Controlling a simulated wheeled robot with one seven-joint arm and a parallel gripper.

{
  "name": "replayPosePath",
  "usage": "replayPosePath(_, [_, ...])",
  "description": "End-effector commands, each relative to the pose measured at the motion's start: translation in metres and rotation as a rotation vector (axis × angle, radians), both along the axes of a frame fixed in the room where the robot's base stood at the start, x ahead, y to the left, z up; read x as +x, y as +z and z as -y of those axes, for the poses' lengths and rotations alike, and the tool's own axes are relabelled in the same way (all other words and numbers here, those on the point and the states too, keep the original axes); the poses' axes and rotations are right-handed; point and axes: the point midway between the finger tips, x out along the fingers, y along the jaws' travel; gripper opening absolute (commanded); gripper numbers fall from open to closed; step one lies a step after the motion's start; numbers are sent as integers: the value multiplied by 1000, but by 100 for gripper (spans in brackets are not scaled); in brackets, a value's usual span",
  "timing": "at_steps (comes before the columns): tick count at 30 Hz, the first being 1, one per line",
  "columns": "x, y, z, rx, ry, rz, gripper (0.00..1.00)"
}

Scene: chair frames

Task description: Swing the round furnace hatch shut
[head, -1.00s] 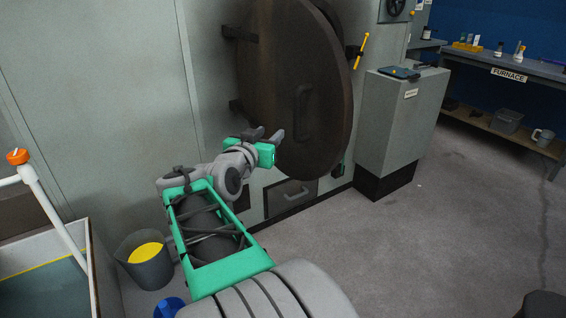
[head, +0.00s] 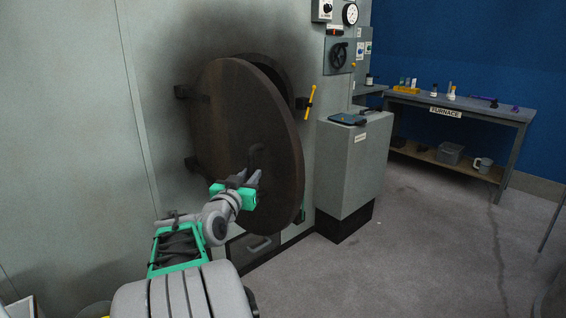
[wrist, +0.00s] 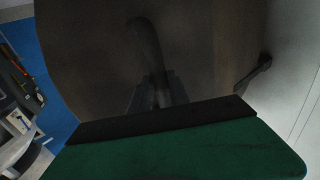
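The round furnace hatch (head: 240,120) is a dark brown disc, hinged on its left and standing partly open, with a gap at its right edge. Its dark bar handle (head: 256,157) is on the front face. My gripper (head: 247,180) is at the lower part of the handle, its fingers apart. In the wrist view the hatch face (wrist: 95,55) fills most of the picture. There the handle (wrist: 146,45) runs down between the fingers of my gripper (wrist: 157,88). Whether the fingers touch it is too dark to tell.
A grey cabinet (head: 345,170) stands right of the hatch. A yellow-handled latch (head: 310,102) is on the furnace wall beside the opening. A drawer front (head: 258,245) is below the hatch. A workbench (head: 460,108) stands at the back right.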

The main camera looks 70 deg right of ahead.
Motion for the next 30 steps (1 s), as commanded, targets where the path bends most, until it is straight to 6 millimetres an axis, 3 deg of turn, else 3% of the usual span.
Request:
replayPosePath(7, [0,-1,0,1,0,-1,1])
replayPosePath(17, [-2,-1,3,3,0,-1,0])
replayPosePath(30, [-22,-2,47,3,2,0,0])
